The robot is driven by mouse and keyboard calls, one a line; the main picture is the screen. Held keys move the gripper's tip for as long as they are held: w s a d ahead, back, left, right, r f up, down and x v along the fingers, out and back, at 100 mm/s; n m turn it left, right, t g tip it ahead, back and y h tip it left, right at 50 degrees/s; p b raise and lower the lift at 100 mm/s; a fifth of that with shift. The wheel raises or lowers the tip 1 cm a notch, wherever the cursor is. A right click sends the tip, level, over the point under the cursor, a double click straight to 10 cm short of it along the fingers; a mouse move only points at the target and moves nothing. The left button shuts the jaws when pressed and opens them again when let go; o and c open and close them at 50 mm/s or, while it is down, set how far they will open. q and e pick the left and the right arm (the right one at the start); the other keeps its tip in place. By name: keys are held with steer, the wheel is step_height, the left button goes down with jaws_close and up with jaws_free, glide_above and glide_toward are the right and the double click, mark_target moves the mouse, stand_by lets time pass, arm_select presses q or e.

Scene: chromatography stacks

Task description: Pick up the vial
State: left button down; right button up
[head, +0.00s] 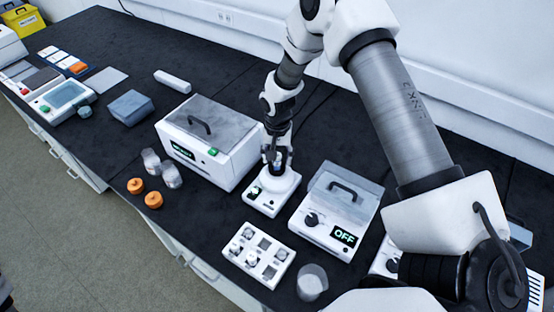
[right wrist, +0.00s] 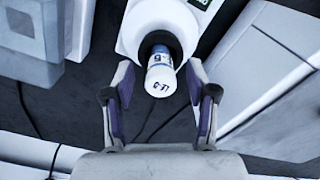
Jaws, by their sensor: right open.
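The vial (right wrist: 161,77) is a small cylinder with a white cap marked "C-LL" or similar and a blue-and-white label, seen end-on in the right wrist view. It stands in the dark round socket of a white device (head: 262,201), which also shows in the right wrist view (right wrist: 133,38). My right gripper (head: 277,157) is above this device. In the right wrist view its fingers (right wrist: 160,88) are spread, one on each side of the vial's cap, with gaps visible. In the head view the fingers mostly hide the vial. My left gripper is not in view.
A white box with a grey lid (head: 221,122) stands left of the device. A lidded unit reading "OFF" (head: 328,223) stands close on its right. The bench's far left holds more equipment.

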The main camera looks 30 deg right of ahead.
steer(key=shift+a, duration=0.1)
jaws_close()
steer(key=shift+r, duration=0.15)
steer(key=shift+r+b, duration=0.45)
steer(key=shift+r, duration=0.2)
steer(key=shift+s+a+r+b, duration=0.1)
steer(key=shift+s+r+b, duration=0.1)
steer(key=shift+r+b, duration=0.55)
steer(key=s+a+r+b, duration=0.25)
steer(key=s+a, duration=0.55)
steer(key=s, duration=0.5)
step_height(320, 180, up, 6)
steer(key=p, duration=0.5)
steer(key=shift+s+f, duration=0.15)
steer(key=shift+f, duration=0.05)
